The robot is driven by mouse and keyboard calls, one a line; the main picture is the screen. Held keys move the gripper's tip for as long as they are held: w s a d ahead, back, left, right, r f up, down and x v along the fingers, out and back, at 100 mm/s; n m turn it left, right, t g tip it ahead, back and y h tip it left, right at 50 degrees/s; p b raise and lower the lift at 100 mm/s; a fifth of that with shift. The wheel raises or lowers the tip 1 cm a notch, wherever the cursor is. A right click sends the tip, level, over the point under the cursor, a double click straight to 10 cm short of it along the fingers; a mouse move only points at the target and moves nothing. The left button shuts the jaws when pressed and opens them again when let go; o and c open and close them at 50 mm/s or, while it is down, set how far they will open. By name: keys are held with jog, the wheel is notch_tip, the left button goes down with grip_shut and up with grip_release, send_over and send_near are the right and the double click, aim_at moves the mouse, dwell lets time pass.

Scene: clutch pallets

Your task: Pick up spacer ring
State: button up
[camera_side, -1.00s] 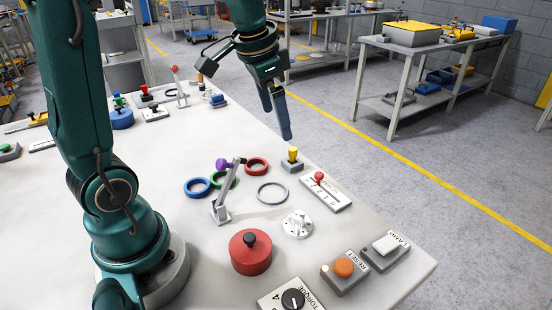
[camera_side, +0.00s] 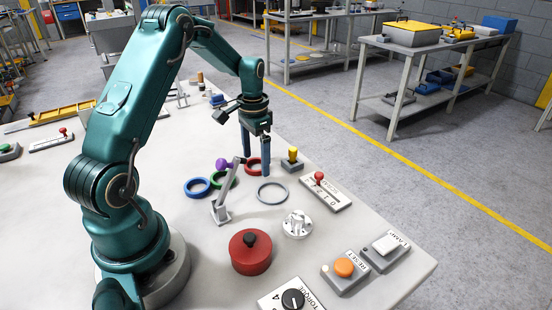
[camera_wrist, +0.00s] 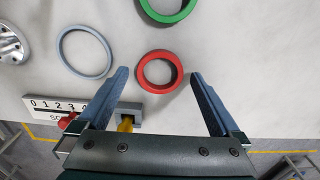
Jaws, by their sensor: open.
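Several rings lie flat on the white table in the side view. They are a red ring (camera_side: 255,174), a green ring (camera_side: 234,182), a blue ring (camera_side: 197,196) and a thinner grey ring (camera_side: 272,203); which one is meant by spacer ring is not marked. My gripper (camera_side: 255,166) points down at the red ring, open and empty. In the wrist view the red ring (camera_wrist: 140,73) lies between the spread fingertips of my gripper (camera_wrist: 159,75). The grey ring (camera_wrist: 59,52) is to the left of the fingers. The exact fingertip height is unclear.
A lever clamp with a purple knob (camera_side: 222,164) stands close by the green ring. A yellow-topped switch (camera_side: 292,155), a red-knobbed selector (camera_side: 327,192) and a silver flange (camera_side: 297,226) are nearby. A red pot (camera_side: 250,260) stands toward the front.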

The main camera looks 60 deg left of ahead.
jog(key=shift+f, duration=0.35)
jog(key=c, duration=1.3)
jog(key=shift+o, duration=0.2)
jog(key=shift+r, duration=0.1)
